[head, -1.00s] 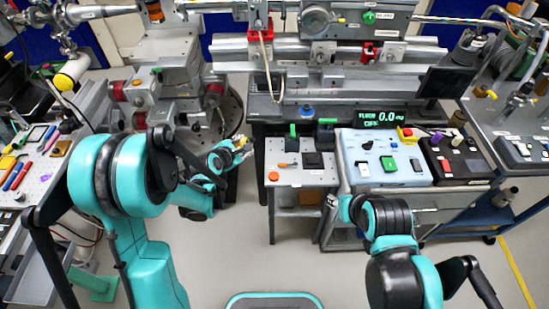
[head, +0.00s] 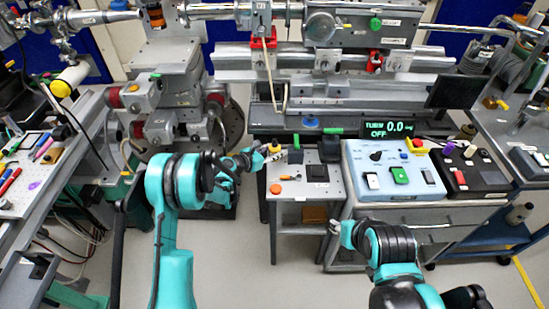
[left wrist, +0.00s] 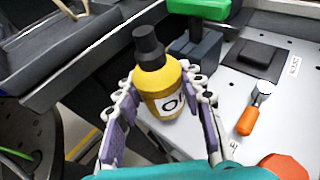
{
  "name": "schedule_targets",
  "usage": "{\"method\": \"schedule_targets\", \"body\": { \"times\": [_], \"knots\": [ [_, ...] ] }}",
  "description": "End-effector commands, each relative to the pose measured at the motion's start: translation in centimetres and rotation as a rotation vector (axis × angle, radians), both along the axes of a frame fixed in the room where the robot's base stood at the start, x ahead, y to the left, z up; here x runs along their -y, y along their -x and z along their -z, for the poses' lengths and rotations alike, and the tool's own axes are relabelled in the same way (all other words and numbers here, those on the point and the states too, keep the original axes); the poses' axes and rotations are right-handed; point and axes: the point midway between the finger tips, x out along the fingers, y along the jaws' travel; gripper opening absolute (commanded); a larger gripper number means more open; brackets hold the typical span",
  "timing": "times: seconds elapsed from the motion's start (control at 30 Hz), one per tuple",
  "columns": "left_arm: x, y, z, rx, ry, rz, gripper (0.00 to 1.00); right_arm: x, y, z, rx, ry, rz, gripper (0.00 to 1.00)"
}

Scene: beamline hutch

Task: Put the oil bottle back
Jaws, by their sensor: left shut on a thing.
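My left gripper (head: 272,150) is at the back left edge of a small grey-white table (head: 305,190). In the left wrist view (left wrist: 165,115) its fingers are shut on the oil bottle (left wrist: 168,95), yellow with a black cap and a partly hidden label. The bottle is roughly upright, cap up, by the table's edge. I cannot tell if its base, hidden low between the fingers, touches anything. In the head view the bottle is too small to make out clearly. My right gripper (head: 334,227) is low in front of the drawer cabinet; its fingers are too small to judge.
On the small table are an orange-handled tool (left wrist: 246,118), a black pad (left wrist: 258,53), a green-topped dark block (left wrist: 197,45) and an orange knob (head: 275,188). A pale blue control box (head: 392,172) stands to the right. Heavy machinery stands behind. The floor in front is clear.

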Motion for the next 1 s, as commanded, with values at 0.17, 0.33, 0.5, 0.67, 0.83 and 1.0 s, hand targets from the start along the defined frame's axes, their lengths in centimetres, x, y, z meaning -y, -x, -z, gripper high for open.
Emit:
{"method": "schedule_targets", "body": {
  "times": [0.17, 0.33, 0.5, 0.67, 0.83, 1.0],
  "knots": [
    [0.0, 0.0, 2.3, 0.0, 0.0, 0.0, 0.04, 0.0, 0.0, 1.1, 0.0, 0.0, 0.0, 0.4],
    [0.0, 0.0, 2.1, 0.001, -0.001, 0.0, 0.04, 0.0, 0.0, 0.9, 0.0, 0.0, 0.0, 0.4],
    [0.0, 0.0, 2.4, 0.0, -0.001, 0.0, 0.46, 0.0, 0.0, 0.9, 0.0, 0.0, 0.0, 0.4],
    [0.0, 0.0, 2.3, 0.0, -0.001, 0.0, 0.59, 0.0, 0.0, 0.9, 0.0, 0.0, 0.0, 0.4],
    [0.0, 0.0, 2.3, 0.0, -0.001, 0.0, 0.59, 0.0, 0.0, 0.9, 0.0, 0.0, 0.0, 0.4],
    [-0.8, 0.7, 1.6, 0.0, -0.001, -0.001, 0.59, 0.0, 0.0, 0.4, 0.0, 0.0, 0.0, 0.4]
  ]
}}
